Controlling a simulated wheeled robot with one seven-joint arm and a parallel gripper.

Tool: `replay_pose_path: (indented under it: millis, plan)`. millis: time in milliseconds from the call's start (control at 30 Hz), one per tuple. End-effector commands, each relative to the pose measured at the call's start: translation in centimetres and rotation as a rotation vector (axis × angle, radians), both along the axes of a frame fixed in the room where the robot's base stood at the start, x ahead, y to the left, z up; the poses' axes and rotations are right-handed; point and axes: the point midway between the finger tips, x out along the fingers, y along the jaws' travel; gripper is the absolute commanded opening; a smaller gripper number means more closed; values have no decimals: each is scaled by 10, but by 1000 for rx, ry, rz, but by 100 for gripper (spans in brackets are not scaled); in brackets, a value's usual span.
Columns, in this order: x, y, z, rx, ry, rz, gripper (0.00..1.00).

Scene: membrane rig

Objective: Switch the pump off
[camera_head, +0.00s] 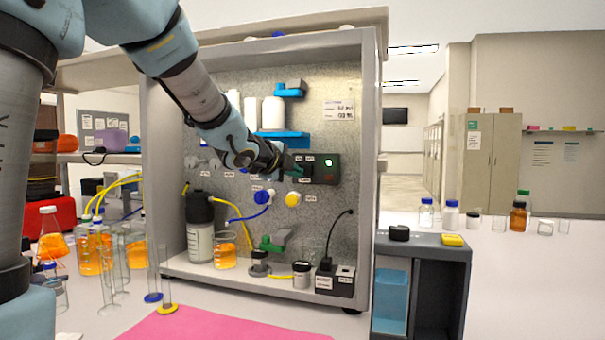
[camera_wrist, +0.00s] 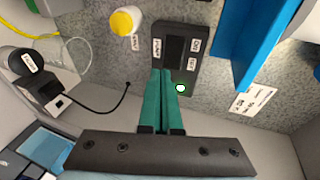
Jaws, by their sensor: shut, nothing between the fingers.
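The dark switch box (camera_head: 327,168) is fixed to the speckled back panel of the rig, and its green lamp is lit. In the wrist view the box (camera_wrist: 186,32) has a dark rocker (camera_wrist: 175,50) with small white labels beside it. My gripper (camera_wrist: 161,72) is shut and empty, its two teal fingers together. The fingertips lie over the lamp end of the box, close to the rocker; I cannot tell whether they touch it. In the head view my gripper (camera_head: 298,172) is in front of the box's left part and hides the rocker.
A yellow round knob (camera_head: 293,199) and a blue one (camera_head: 263,196) sit below the box. A blue shelf (camera_head: 283,139) holds white bottles above left. The rig's side wall (camera_head: 368,150) stands close on the right. A black plug (camera_head: 325,264) and cable are below.

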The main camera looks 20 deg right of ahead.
Motion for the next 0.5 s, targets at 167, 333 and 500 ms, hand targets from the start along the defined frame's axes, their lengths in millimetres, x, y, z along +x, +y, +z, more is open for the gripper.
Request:
replay_pose_path:
  millis: [167, 333, 500]
  plan:
    - [17, -20, 2, -1, 1, 2, 0]
    - [23, -28, 2, -2, 1, 2, 0]
    - [24, -29, 1, 0, 1, 1, 0]
